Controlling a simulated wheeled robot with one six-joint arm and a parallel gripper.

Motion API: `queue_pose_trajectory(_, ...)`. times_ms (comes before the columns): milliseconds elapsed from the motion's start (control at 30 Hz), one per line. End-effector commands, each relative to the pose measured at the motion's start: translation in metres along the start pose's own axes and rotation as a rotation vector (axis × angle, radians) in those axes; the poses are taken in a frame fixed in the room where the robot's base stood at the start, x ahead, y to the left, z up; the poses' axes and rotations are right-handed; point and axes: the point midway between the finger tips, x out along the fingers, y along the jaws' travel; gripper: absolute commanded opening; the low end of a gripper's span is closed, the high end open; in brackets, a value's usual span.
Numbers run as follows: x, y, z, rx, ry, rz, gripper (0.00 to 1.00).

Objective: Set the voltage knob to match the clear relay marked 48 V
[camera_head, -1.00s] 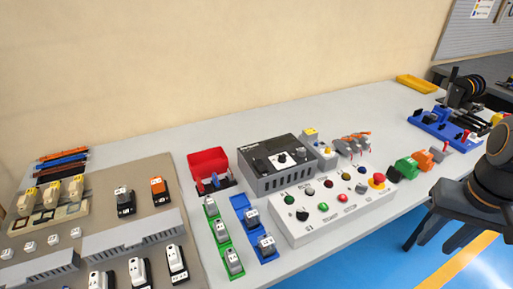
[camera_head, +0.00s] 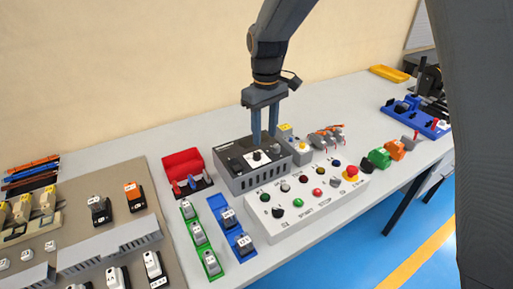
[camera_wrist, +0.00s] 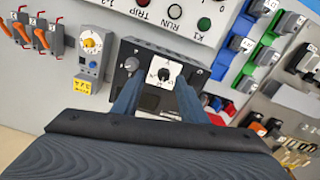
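The grey power supply box (camera_head: 262,178) stands on the table with a dark top panel. A black knob (camera_head: 257,155) sits on its white dial plate, and the knob shows in the wrist view (camera_wrist: 164,74). My gripper (camera_head: 265,137) points down over the panel, its two fingers apart with nothing between them but air. In the wrist view the fingertips (camera_wrist: 158,80) frame the dial from either side; I cannot tell their exact height above it. Relays with pale or clear tops stand on the left board (camera_head: 99,209); their voltage marks are too small to read.
A white control panel (camera_head: 310,214) with buttons and lamps lies in front of the box. A red bin (camera_head: 183,163), green rail (camera_head: 198,240) and blue rail (camera_head: 231,228) are left of it. A grey device with a yellow dial (camera_head: 301,152) stands close on the right.

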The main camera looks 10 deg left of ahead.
Motion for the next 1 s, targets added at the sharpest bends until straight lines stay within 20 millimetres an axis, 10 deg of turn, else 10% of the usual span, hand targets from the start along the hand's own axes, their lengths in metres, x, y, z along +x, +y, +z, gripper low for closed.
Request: queue_pose_trajectory(1000,0.078,-0.010,-0.022,-0.063,-0.005,-0.002,0.39)
